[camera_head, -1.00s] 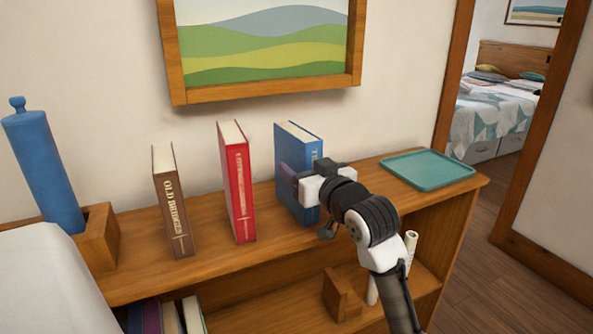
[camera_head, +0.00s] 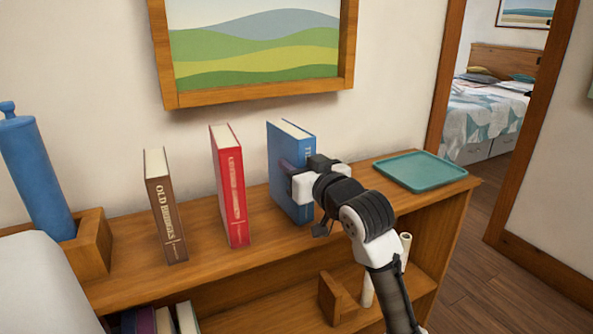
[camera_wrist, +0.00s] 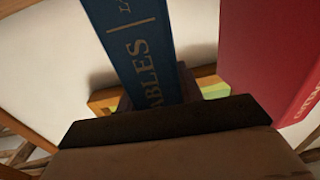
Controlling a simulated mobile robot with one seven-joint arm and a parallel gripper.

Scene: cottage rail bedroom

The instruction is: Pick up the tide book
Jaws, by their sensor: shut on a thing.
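The blue book (camera_head: 287,150), whose cover lettering begins with "TI", stands upright on the top of the wooden shelf (camera_head: 330,228). My gripper (camera_head: 297,182) is shut on it from the front right, at about mid-height of the spine. In the wrist view, the blue book (camera_wrist: 140,45) fills the space between the jaws, with gold letters "ABLES" on its spine. The arm hides part of the book's lower right side. I cannot tell whether its base is clear of the shelf top.
A red book (camera_head: 229,185) and a brown "Old Bridges" book (camera_head: 165,205) stand to its left. A teal tray (camera_head: 420,171) lies at the shelf's right end. A blue cylinder (camera_head: 35,180) stands in a wooden box (camera_head: 93,246) at far left. A framed picture (camera_head: 255,100) hangs above.

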